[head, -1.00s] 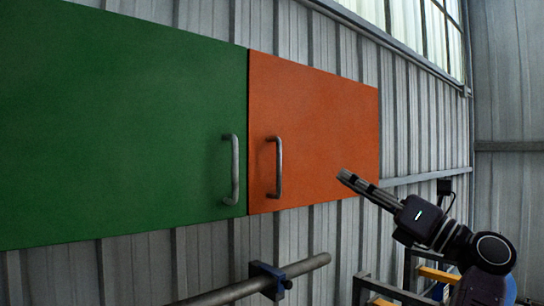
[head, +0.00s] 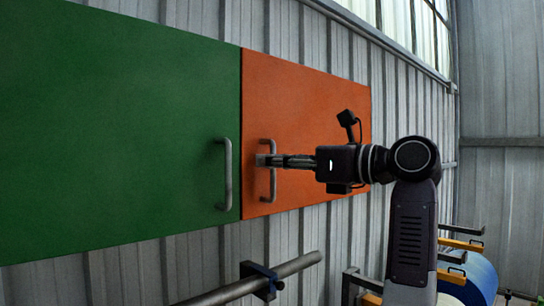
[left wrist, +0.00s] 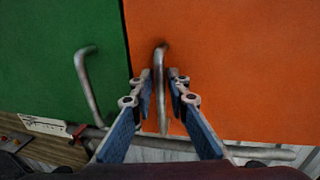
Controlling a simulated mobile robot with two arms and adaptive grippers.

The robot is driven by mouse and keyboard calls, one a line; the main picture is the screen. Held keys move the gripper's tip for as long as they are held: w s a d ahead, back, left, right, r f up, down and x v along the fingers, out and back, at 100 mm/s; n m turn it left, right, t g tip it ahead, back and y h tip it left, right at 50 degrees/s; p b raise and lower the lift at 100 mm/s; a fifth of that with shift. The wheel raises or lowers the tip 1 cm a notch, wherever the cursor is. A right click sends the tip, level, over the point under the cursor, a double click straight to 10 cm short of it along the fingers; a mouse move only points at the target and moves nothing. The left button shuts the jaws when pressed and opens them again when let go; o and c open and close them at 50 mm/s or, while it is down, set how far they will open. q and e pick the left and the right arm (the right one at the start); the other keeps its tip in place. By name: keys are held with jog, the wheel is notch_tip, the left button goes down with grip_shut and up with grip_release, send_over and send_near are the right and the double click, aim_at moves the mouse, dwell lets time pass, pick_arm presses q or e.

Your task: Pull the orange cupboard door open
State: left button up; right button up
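The orange cupboard door (head: 305,100) is shut, beside a larger green door (head: 120,120). Its grey bar handle (head: 273,188) stands upright near the door's left edge. My left gripper (head: 262,160) is at the middle of this handle, with its arm reaching in from the right of the head view. In the left wrist view, the orange door (left wrist: 240,60) fills the right side. Its handle (left wrist: 161,110) lies between the two fingers of my left gripper (left wrist: 161,82), which stand apart with a gap at each side. My right gripper is not in view.
The green door has its own handle (head: 226,175) just left of the orange one. A grey pipe on a blue-and-black bracket (head: 262,280) runs below the cupboard. Blue rolls (head: 470,280) and a rack stand at the lower right. A corrugated metal wall is behind.

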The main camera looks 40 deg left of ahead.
pick_arm(q)
jog(key=shift+c, duration=0.4)
grip_shut()
